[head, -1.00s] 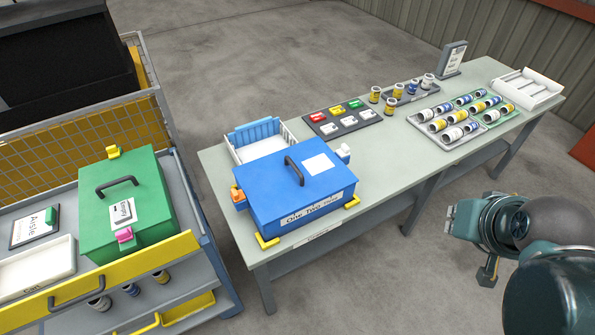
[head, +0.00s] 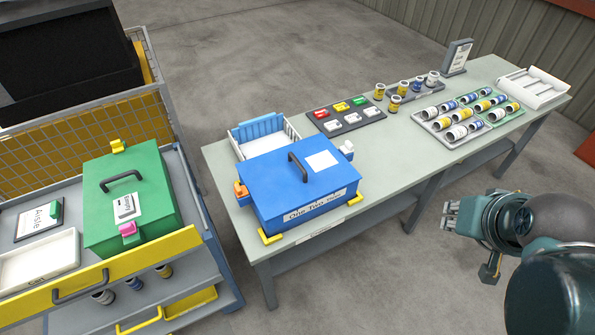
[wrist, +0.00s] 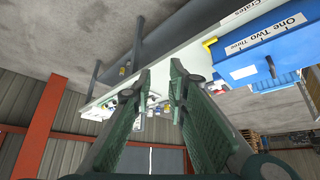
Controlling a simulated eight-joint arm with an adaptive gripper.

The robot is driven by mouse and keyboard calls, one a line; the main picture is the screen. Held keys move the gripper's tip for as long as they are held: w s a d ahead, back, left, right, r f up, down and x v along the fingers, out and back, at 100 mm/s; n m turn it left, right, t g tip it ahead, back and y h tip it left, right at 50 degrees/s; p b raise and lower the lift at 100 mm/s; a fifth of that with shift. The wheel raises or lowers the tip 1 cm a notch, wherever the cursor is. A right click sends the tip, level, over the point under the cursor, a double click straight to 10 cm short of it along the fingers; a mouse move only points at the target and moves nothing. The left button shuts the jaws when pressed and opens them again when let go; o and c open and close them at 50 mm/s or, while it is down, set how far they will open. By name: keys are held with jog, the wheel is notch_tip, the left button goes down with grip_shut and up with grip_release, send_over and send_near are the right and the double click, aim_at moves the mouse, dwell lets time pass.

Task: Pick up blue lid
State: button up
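The blue lid (head: 283,172) with a dark arched handle (head: 298,167) and a white label sits on top of the blue crate (head: 306,217) at the near left end of the table. The crate's front label reads something like "One Two Three". In the wrist view the blue crate (wrist: 262,55) shows at the upper right. My gripper (head: 450,215) is at the right of the head view, off the table's near side and well away from the lid. In the wrist view its two fingers (wrist: 160,75) are spread apart with nothing between them.
The grey-green table (head: 380,150) also bears a white basket (head: 290,130), a dark tray of coloured pieces (head: 350,122), several small cans, racks of cans and a white tray (head: 535,85). A green crate (head: 130,190) stands on the cart at the left. Floor lies between cart and table.

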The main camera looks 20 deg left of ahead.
jog(key=n+g+h+p, duration=0.2)
jog(key=n+h+p, duration=0.35)
jog(key=n, duration=0.35)
send_over(297, 164)
jog(key=s+a, duration=0.3)
notch_tip(297, 164, down, 13)
jog(key=shift+w+y, duration=0.2)
jog(key=shift+y, duration=0.15)
jog(key=shift+d, duration=0.1)
jog(key=shift+f, duration=0.15)
jog(key=shift+x, duration=1.2)
jog(key=shift+d, duration=0.1)
